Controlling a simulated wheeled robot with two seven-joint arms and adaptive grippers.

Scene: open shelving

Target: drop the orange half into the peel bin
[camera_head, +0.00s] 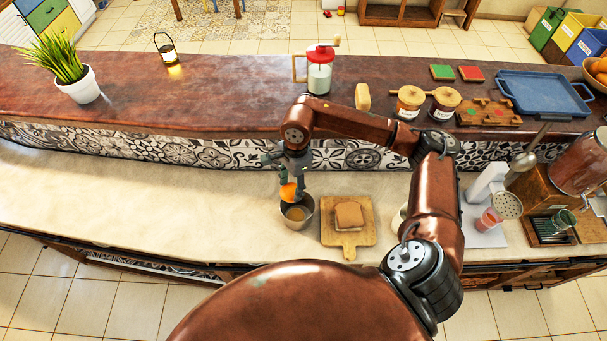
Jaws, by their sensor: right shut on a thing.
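My right gripper (290,172) reaches over the lower counter and points down. It is shut on the orange half (288,192), which shows below its fingertips. The orange half is at the rim of a small round metal container (306,219), above its back left part. The container is open at the top and looks brownish inside. It looks like the peel bin, but I see no label. I cannot tell whether the orange half touches the rim. My left gripper is not in view.
A wooden board (347,238) with bread (349,214) lies right of the metal container. A juicer-like device (487,185) and a cup (488,220) stand farther right. A blue tray (543,91) and jars (409,101) are on the raised ledge. The lower counter's left is clear.

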